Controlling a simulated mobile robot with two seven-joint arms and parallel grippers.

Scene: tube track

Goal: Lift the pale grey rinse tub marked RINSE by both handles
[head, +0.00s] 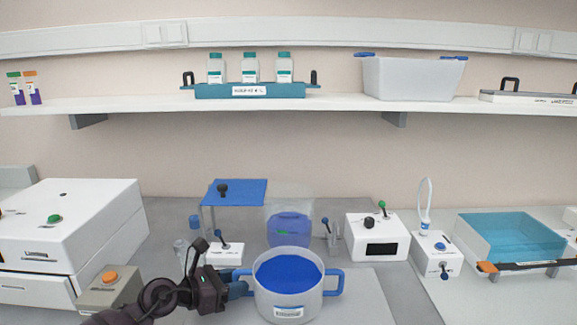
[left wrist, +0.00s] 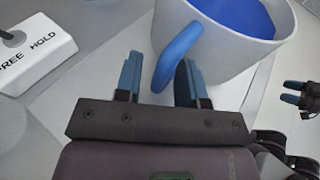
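A pale grey tub (head: 262,299) with blue inside and two blue side handles stands on the bench at the front centre. Its front label is too blurred to read. It also shows in the left wrist view (left wrist: 225,55). My left gripper (head: 240,287) is at its left handle. In the left wrist view, the blue handle (left wrist: 178,55) lies between the spread fingers of my left gripper (left wrist: 158,82), closer to the right finger. My right gripper (left wrist: 291,92) shows small at the right edge of that view, its two fingers apart and empty; it is outside the head view.
Another grey tub (head: 413,80) with blue handles sits on the shelf. Behind the bench tub stand a clear container with blue content (head: 289,229) and a blue-topped stand (head: 235,192). A white switch box (head: 377,238) stands right.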

